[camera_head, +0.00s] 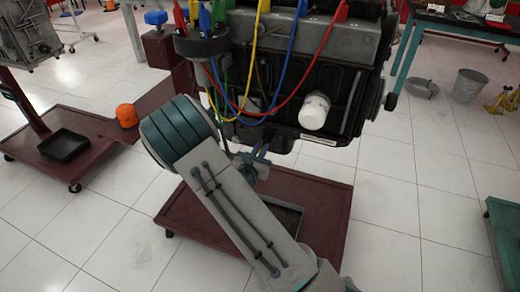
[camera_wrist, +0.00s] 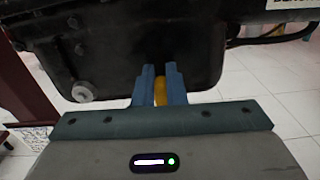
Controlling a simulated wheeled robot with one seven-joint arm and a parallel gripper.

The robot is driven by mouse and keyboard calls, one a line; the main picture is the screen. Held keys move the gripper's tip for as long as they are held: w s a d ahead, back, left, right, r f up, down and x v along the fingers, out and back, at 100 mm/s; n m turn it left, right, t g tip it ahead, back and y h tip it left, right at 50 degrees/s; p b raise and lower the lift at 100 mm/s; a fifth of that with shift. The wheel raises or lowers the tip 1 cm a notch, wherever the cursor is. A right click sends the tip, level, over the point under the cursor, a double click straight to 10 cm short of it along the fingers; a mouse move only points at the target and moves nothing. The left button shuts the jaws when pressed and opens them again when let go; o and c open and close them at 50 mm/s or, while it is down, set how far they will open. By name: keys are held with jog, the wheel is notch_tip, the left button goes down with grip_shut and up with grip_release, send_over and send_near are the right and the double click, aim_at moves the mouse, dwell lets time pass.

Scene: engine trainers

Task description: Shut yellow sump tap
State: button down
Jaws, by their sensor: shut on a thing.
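The yellow sump tap (camera_wrist: 160,92) shows in the wrist view as a small yellow piece between my gripper's two blue fingers, at the lower part of the dark engine sump (camera_wrist: 130,50). My gripper (camera_wrist: 160,86) is shut on it. Most of the tap is hidden by the fingers, so I cannot tell which way its handle is turned. In the head view my gripper (camera_head: 262,152) is under the engine (camera_head: 300,85), and my arm hides much of that area. The tap cannot be made out there.
A white oil filter (camera_head: 314,111) sticks out of the engine's side, and coloured cables hang above. A dark red stand base (camera_head: 325,195) with a dark tray (camera_head: 287,214) lies below. A green bench (camera_head: 502,235) stands at the right. White floor is clear between them.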

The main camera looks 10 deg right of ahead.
jog(key=m+b, duration=0.3)
jog(key=d+f+m+b, duration=0.1)
jog(key=m+b, duration=0.2)
jog(key=b, duration=0.1)
jog(key=s+m+b, duration=0.1)
jog(key=m+b, duration=0.2)
jog(key=shift+d+f+m+b, duration=0.2)
jog(key=shift+f+m+b, duration=0.15)
jog(key=shift+m, duration=0.05)
jog(key=m+b, duration=0.2)
jog(key=b, duration=0.2)
jog(key=f+m+b, duration=0.1)
jog(key=m+b, duration=0.2)
jog(key=b, duration=0.2)
jog(key=shift+s+d, duration=0.2)
jog(key=m+b, duration=0.2)
jog(key=b, duration=0.1)
jog(key=shift+b, duration=0.35)
jog(key=shift+m, duration=0.5)
jog(key=c, duration=1.5)
grip_release()
